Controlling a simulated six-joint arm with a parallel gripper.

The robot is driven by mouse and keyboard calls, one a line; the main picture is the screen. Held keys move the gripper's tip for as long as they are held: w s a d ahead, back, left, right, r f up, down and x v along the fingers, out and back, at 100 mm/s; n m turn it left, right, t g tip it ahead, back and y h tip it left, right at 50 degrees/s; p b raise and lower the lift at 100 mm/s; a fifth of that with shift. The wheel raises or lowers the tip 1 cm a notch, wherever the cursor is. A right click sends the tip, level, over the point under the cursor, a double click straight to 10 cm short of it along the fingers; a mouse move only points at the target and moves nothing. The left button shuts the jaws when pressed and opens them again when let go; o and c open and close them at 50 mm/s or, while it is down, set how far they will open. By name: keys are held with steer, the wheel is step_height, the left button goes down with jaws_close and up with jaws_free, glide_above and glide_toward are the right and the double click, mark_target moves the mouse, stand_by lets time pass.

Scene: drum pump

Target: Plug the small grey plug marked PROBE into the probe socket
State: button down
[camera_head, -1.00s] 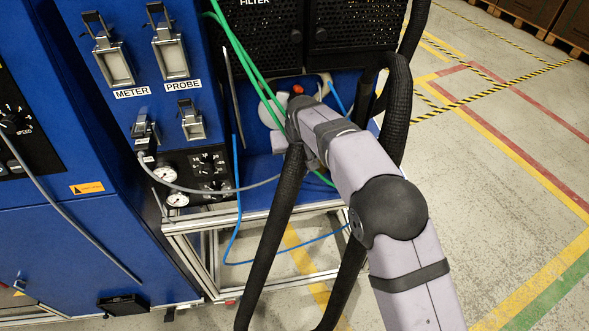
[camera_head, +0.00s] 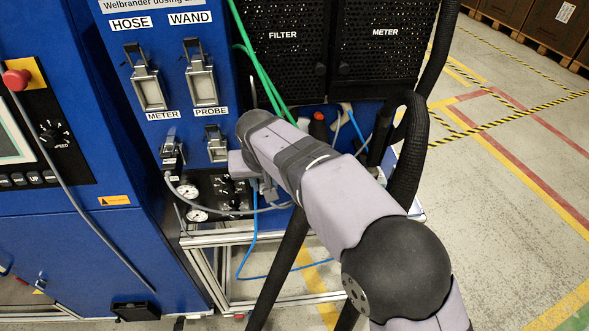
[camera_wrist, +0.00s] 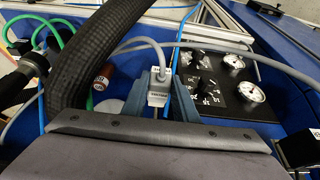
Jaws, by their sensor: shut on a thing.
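The grey plug (camera_wrist: 158,98) is between the fingers of my gripper (camera_wrist: 159,106) in the wrist view, with a grey cable rising from it. The small label on it is too blurred to read. In the head view my gripper (camera_head: 262,190) is to the right of and a little below the probe socket, apart from it; the arm hides the plug. The probe socket (camera_head: 217,145) is the small right-hand one under the PROBE label (camera_head: 210,111), with a metal latch. To its left, the meter socket (camera_head: 171,147) has a grey cable below it.
Larger latched HOSE (camera_head: 147,90) and WAND (camera_head: 203,84) sockets are above. A gauge and knob panel (camera_head: 232,192) is below the probe socket, close to my gripper. Green hoses (camera_head: 262,75) and a thick black hose (camera_head: 405,150) run nearby.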

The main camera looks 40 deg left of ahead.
mark_target(219, 151)
steer(key=s+d+r+p, duration=0.1)
steer(key=s+r, duration=0.3)
steer(key=s, duration=0.4)
steer(key=s+d+r+p, duration=0.1)
steer(key=s+r+p, duration=0.2)
steer(key=s+r, duration=0.2)
steer(key=s, duration=0.3)
steer(key=shift+s+d+r, duration=0.15)
steer(key=shift+s+d, duration=0.2)
steer(key=shift+w+a+p, duration=0.1)
steer(key=shift+p, duration=0.2)
steer(key=w+a+p, duration=0.4)
steer(key=shift+w+a, duration=0.25)
steer(key=shift+w+a+p, duration=1.9)
steer(key=shift+w+p, duration=0.05)
steer(key=shift+p, duration=0.4)
stand_by(2.8)
